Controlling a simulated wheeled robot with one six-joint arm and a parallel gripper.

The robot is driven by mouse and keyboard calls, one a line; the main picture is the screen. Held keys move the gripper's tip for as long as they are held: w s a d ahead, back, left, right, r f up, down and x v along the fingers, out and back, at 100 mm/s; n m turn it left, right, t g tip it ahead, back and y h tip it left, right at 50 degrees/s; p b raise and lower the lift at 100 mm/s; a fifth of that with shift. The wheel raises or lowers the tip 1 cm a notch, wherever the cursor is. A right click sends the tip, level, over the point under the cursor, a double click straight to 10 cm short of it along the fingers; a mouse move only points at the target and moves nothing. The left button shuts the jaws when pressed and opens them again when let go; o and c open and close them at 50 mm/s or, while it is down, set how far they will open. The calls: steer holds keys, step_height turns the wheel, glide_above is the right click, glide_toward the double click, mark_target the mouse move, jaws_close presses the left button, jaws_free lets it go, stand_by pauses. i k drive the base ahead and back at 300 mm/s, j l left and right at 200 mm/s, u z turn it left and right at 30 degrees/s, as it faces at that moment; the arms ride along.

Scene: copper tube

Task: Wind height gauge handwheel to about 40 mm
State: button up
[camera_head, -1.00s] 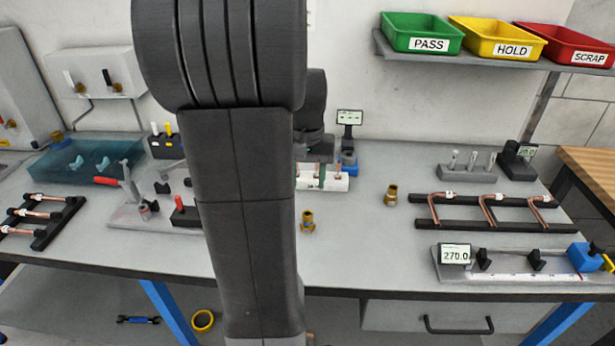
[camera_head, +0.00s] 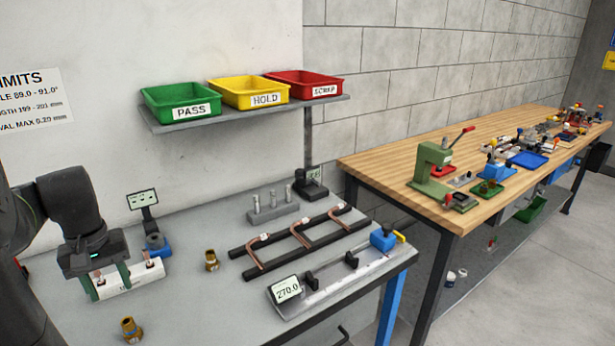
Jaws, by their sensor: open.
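I cannot make out a height gauge with a handwheel for certain. A long gauge (camera_head: 335,288) with a display reading 270.0 (camera_head: 287,289) lies at the grey bench's front right, a blue block (camera_head: 383,238) with a yellow part at its far end. A small dark device (camera_head: 310,183) with a partly hidden display stands at the back corner. My gripper (camera_head: 108,282) is at the left, pointing down. Its green fingers are open, in front of or around a white block (camera_head: 148,274); I cannot tell whether they touch it.
Copper tubes lie on a black rack (camera_head: 296,240). Brass fittings (camera_head: 211,261) stand on the grey bench. Green, yellow and red trays (camera_head: 182,103) sit on a wall shelf. A wooden bench (camera_head: 400,185) at the right carries a green press (camera_head: 432,165) and many small devices.

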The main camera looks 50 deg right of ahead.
mark_target(301, 182)
steer(key=l+z, duration=0.45)
steer(key=i+l+z, duration=0.1)
steer(key=l+z, duration=0.3)
steer(key=l, duration=0.3)
steer(key=i+l+z, duration=0.15)
steer(key=l+z, duration=0.3)
steer(key=l, duration=0.1)
